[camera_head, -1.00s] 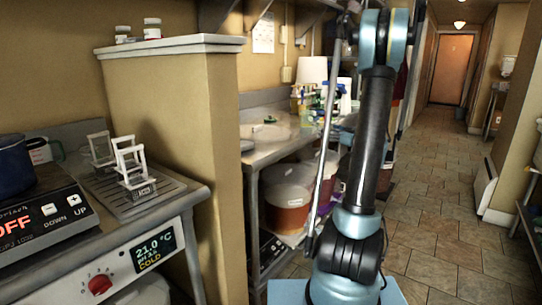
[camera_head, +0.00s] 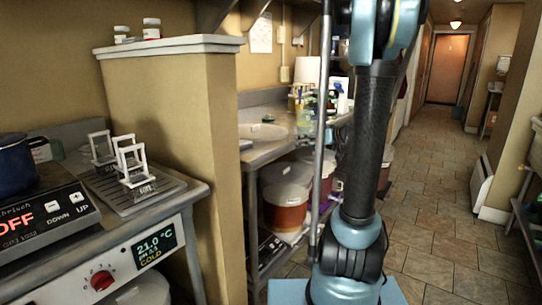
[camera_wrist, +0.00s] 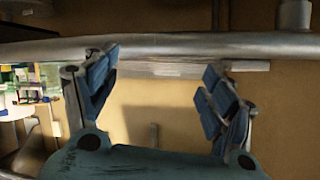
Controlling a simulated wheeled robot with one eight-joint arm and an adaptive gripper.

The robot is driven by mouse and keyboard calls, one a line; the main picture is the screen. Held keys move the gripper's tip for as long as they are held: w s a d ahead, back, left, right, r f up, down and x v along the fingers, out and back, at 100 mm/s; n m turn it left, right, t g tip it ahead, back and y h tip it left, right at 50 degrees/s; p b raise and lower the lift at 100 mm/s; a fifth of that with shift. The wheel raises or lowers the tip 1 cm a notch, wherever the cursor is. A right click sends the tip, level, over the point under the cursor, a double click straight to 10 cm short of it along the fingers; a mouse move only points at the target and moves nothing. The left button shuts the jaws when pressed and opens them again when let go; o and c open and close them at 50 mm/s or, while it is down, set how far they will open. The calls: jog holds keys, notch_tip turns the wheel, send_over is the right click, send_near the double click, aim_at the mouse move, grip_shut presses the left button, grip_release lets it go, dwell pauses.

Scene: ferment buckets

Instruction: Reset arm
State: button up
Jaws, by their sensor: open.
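My gripper (camera_wrist: 160,75) shows in the wrist view with its two blue-padded fingers spread wide apart. Nothing is between the fingers. A grey metal pole or rail (camera_wrist: 200,45) crosses the picture just beyond the fingertips, with a tan wall behind; I cannot tell whether the fingers touch it. In the head view my arm rises on the right side, and its upper part and the gripper are out of the frame.
A tan partition (camera_head: 165,130) with a white ledge stands left of centre. Left of it are a hot plate (camera_head: 45,215), a blue pot (camera_head: 15,165) and white frames (camera_head: 130,160) on a metal tray. Buckets (camera_head: 287,200) sit under the sink counter (camera_head: 270,147). The tiled floor (camera_head: 430,190) at right is clear.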

jog(key=s+a+f+m+g+h, duration=0.1)
jog(key=s+f+m+g+h, duration=0.3)
jog(key=s, duration=1)
jog(key=s+a+f+g+h, duration=0.1)
jog(key=s+f+g+h, duration=0.15)
jog(key=s+f, duration=0.75)
jog(key=s+d+m+h, duration=0.2)
jog(key=s+d, duration=0.3)
jog(key=s, duration=0.7)
jog(key=shift+d+f+g+h, duration=0.2)
jog(key=shift+d+g+h, duration=0.15)
jog(key=shift+h, duration=0.3)
jog(key=shift+w+f, duration=0.2)
jog(key=shift+w, duration=0.2)
